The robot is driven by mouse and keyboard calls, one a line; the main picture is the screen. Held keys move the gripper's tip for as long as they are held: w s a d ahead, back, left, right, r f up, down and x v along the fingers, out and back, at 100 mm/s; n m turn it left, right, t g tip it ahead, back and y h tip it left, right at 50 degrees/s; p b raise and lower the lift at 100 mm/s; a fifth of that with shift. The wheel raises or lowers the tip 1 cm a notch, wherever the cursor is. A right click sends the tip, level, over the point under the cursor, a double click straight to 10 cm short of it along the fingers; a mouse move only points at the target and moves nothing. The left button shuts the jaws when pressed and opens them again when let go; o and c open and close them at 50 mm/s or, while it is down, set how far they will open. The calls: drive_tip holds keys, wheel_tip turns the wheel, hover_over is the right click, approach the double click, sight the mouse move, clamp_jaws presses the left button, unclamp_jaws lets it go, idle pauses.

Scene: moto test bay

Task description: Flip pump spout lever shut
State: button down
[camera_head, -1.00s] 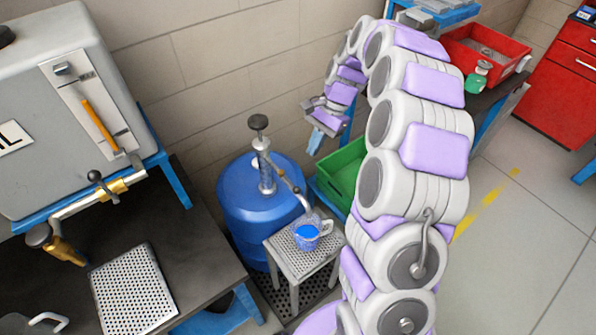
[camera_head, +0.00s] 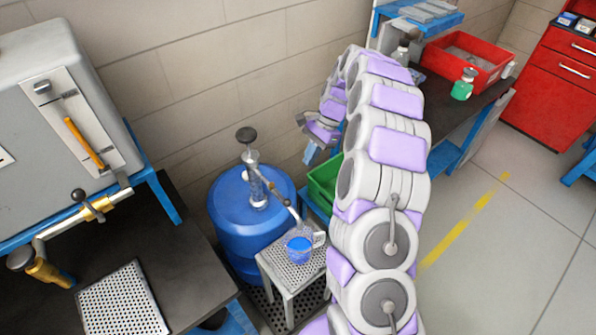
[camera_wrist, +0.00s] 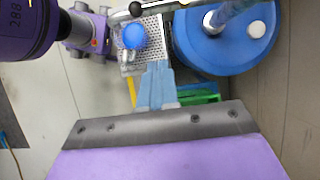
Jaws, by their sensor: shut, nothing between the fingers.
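The hand pump (camera_head: 258,185) stands upright on a blue drum (camera_head: 235,225), with a black disc knob on top. Its spout (camera_head: 283,200) slopes down to the right, toward a clear jug holding blue liquid (camera_head: 299,249). The lever's position cannot be told at this size. A black ball (camera_wrist: 136,8) shows at the wrist view's top edge, beside the jug (camera_wrist: 134,36); I cannot tell whether it belongs to the lever. My gripper (camera_head: 309,157) is above and to the right of the spout, apart from it. In the wrist view its blue fingers (camera_wrist: 159,66) are together and empty.
The jug stands on a perforated metal stand (camera_head: 292,277). A green bin (camera_head: 322,185) is right of the drum, below my gripper. A dark bench with a perforated plate (camera_head: 122,300) is at left. A red tray (camera_head: 468,57) lies on the far bench.

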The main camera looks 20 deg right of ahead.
sight(280, 195)
drive_tip(key=s+a+f+b, duration=0.2)
drive_tip(key=s+a+f, duration=0.1)
drive_tip(key=a+f, duration=0.4)
drive_tip(key=shift+a+f+b, duration=0.2)
drive_tip(key=shift+f+b, duration=0.05)
drive_tip(key=shift+b, duration=0.1)
drive_tip(key=shift+r, duration=0.1)
